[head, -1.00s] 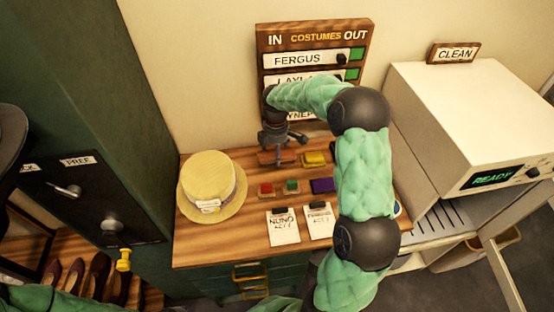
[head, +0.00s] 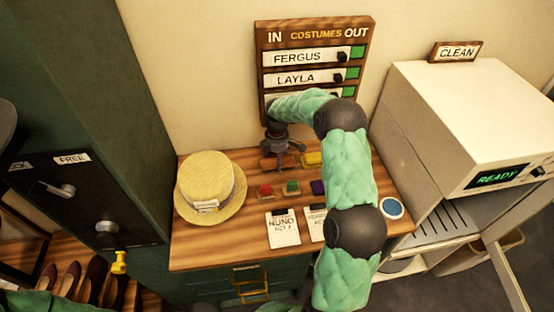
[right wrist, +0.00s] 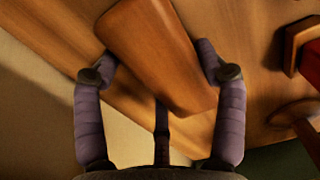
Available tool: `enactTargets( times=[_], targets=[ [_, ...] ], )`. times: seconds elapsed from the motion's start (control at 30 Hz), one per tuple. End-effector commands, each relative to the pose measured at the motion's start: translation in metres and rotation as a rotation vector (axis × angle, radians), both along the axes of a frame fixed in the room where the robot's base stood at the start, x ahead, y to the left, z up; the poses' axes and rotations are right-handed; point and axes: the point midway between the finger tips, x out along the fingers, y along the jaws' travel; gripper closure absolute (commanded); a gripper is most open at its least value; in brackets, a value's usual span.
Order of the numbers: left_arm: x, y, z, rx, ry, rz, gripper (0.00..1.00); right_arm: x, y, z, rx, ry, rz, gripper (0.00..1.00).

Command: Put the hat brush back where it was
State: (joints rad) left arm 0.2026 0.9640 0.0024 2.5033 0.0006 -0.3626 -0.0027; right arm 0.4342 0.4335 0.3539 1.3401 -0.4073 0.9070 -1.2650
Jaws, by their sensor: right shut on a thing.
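The hat brush (right wrist: 160,55), a brown wooden block, lies between the fingers of my right gripper (right wrist: 160,75) in the right wrist view. The gripper is shut on it. In the head view my right gripper (head: 283,160) points down over the back of the wooden table (head: 200,250), below the costumes board. Part of the brown brush (head: 270,164) shows under its fingers. I cannot tell whether the brush touches the tabletop. My left gripper is not in view.
A straw hat (head: 208,185) sits at the table's left. Red (head: 265,191), green (head: 291,187), purple (head: 318,187) and yellow (head: 312,158) items lie close by. Two cards (head: 283,230) are in front. The costumes board (head: 315,50) stands behind; a white machine (head: 470,120) is at right.

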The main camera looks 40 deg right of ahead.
Motion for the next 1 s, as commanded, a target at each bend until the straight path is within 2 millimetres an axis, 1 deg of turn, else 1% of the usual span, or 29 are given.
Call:
enactTargets(
  times=[0.17,0.2,0.27,0.6,0.73,0.87,1.0],
  targets=[
    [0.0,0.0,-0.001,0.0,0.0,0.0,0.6,0.0,0.0,-0.003,0.0,0.0,0.0,0.55],
    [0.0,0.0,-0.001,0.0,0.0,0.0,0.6,0.0,0.0,-0.003,0.0,0.001,0.0,0.2],
    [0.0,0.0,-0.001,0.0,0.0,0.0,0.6,0.0,0.0,-0.003,0.0,0.001,0.0,0.05],
    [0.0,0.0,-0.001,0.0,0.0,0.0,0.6,0.0,0.0,-0.002,0.0,0.001,0.0,0.05],
    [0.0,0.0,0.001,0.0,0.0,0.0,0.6,0.0,0.0,0.004,0.0,-0.001,0.0,0.05],
    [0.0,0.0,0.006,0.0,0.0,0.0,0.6,0.001,0.0,0.022,0.0,-0.002,0.0,0.05],
    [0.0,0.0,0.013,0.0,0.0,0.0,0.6,0.001,0.0,0.05,-0.001,-0.003,-0.001,0.05]
  ],
)
